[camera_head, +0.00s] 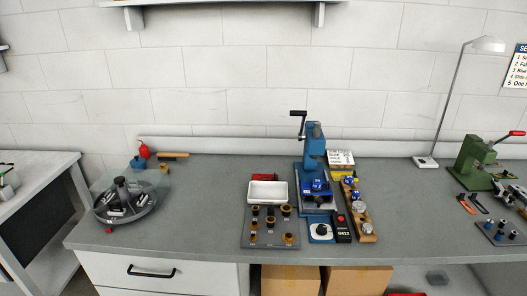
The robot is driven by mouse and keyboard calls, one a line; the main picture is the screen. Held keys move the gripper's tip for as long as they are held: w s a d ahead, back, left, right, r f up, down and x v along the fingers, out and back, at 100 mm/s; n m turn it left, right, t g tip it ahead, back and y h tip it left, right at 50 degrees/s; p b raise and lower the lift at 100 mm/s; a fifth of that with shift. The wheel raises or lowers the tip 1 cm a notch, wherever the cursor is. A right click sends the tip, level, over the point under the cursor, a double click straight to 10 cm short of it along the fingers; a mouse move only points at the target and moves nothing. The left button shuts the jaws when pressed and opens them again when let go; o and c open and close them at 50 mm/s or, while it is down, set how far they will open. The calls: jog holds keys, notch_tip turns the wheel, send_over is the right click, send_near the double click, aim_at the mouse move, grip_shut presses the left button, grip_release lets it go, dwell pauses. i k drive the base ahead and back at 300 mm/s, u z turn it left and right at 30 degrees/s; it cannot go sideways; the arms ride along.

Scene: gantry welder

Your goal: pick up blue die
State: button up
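A blue press (313,150) with a black crank handle stands on the grey workbench (200,215). A small blue block (317,185) with pale marks sits on the press's bed. More small blue pieces sit on a wooden strip (368,237) to the right of the press, one at its back end (349,180) and one just in front of that (355,194). Which of these blue pieces is the blue die is too small to tell. My gripper is not in view.
A white tray (267,192) and a grey plate (260,238) with several dark and brass pieces lie left of the press. A round glass-edged carousel (146,209) stands at left. A green press (469,163) and a lamp stand at right. The bench between carousel and tray is clear.

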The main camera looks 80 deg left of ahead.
aim_at(317, 183)
jog(key=u, duration=1.85)
